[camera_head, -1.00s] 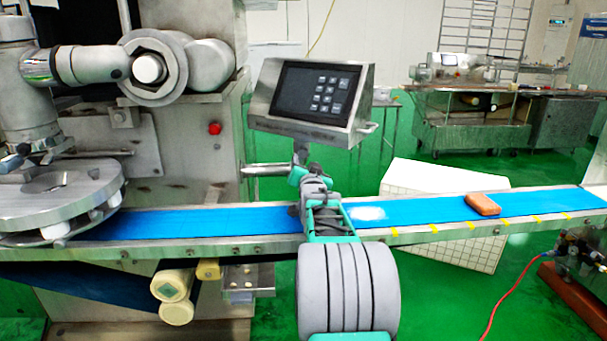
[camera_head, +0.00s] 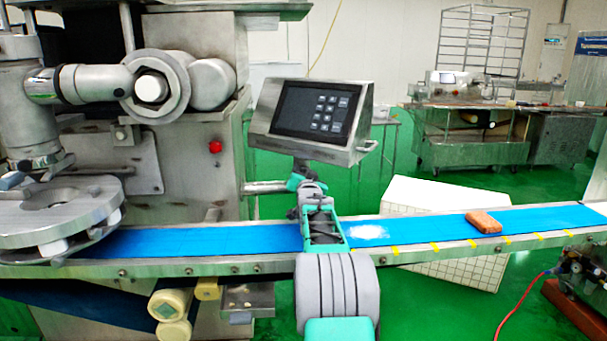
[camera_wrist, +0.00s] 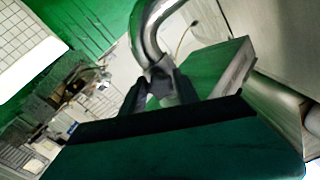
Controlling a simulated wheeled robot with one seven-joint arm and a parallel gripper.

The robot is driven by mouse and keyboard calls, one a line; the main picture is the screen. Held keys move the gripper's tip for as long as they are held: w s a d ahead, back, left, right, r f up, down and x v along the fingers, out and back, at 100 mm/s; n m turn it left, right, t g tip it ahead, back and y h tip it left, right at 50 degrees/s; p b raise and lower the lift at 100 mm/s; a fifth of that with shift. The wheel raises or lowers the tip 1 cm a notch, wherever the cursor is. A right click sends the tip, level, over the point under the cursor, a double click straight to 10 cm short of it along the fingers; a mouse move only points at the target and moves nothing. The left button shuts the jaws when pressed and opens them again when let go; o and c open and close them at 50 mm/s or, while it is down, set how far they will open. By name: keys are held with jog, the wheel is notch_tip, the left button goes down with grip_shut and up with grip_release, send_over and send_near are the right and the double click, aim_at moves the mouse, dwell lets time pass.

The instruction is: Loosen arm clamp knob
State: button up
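The control panel (camera_head: 312,118) with a dark keypad screen stands above the belt on a metal support arm (camera_head: 265,187). My gripper (camera_head: 306,184) is just below the panel, at the support's joint, and hides much of it. In the wrist view, a curved metal tube (camera_wrist: 147,35) comes down between the dark fingers of my gripper (camera_wrist: 160,88). A small dark piece lies between the fingertips at the tube's end. I cannot tell whether it is the clamp knob or part of a finger, or whether the fingers are closed on it.
The blue conveyor belt (camera_head: 205,240) runs below my gripper. A brown block (camera_head: 484,222) and white powder (camera_head: 370,232) lie on it. The machine body (camera_head: 195,150) with a red button (camera_head: 215,146) stands left. A white tiled box (camera_head: 455,270) is behind the belt.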

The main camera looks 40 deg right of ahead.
grip_shut()
